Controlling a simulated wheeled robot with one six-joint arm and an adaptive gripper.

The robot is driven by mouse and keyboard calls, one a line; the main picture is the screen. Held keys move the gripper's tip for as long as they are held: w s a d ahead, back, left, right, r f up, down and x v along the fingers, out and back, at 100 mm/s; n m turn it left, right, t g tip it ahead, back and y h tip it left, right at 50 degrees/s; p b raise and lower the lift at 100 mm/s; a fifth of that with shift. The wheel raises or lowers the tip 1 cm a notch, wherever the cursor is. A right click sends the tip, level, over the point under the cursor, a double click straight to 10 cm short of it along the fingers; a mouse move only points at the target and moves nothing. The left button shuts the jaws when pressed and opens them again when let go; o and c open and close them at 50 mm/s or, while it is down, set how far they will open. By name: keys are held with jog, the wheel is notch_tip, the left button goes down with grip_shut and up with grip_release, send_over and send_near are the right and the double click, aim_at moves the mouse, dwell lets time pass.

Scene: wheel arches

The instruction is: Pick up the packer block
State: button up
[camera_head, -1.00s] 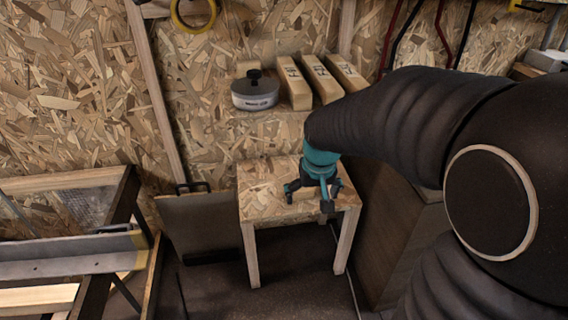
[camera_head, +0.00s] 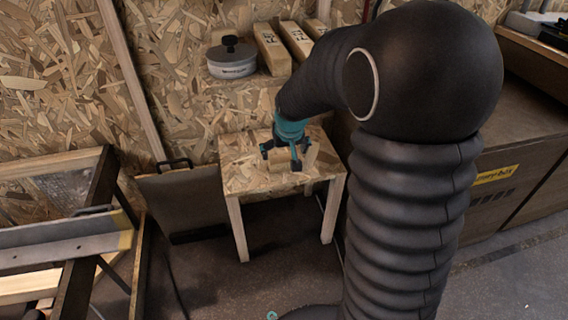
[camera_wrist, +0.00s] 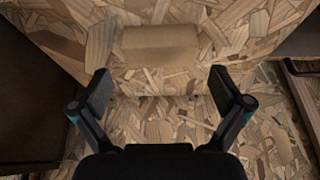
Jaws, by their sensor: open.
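The packer block (camera_wrist: 160,46) is a plain tan wooden block lying flat on the small chipboard table (camera_wrist: 190,125). In the wrist view it lies crosswise, a little beyond the open fingertips. My gripper (camera_wrist: 163,88) is open and empty, its two dark fingers spread wide on the near side of the block. In the head view my gripper (camera_head: 284,156) is over the table (camera_head: 235,178). The block (camera_head: 274,166) is partly hidden there behind the fingers.
A shelf behind the table holds a round grey pot (camera_head: 231,60) and several wooden blocks (camera_head: 271,48). A dark panel (camera_head: 183,203) leans left of the table. A metal and timber frame (camera_head: 60,243) stands at the left. A long brown cabinet (camera_head: 525,170) is at the right.

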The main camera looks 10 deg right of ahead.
aim_at(283, 158)
jog(key=x, duration=0.5)
jog(key=shift+b, duration=0.35)
jog(key=c, duration=0.9)
